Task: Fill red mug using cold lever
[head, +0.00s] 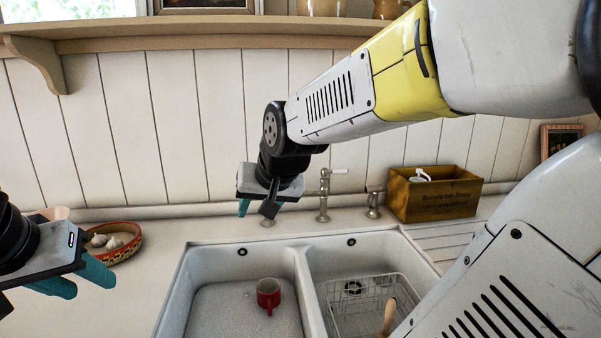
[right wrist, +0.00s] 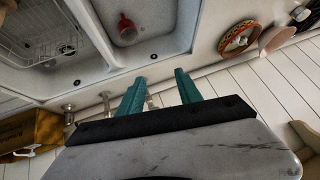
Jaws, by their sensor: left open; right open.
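The red mug (head: 268,292) stands upright in the left basin of the white double sink (head: 301,262). It also shows in the right wrist view (right wrist: 127,28). I cannot tell which lever is cold. My right gripper (head: 256,207) is open and empty, pointing down beside the tap's left. In the right wrist view, metal fittings show near and between its teal fingers (right wrist: 160,88). My left gripper (head: 88,278) is open and empty, left of the sink.
A wire rack (head: 362,308) with a wooden-handled brush (head: 388,317) is in the right basin. A wooden box (head: 434,194) and a small metal fitting (head: 373,205) stand right of the tap. A patterned bowl (head: 113,242) stands on the left counter. A shelf (head: 190,36) runs above.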

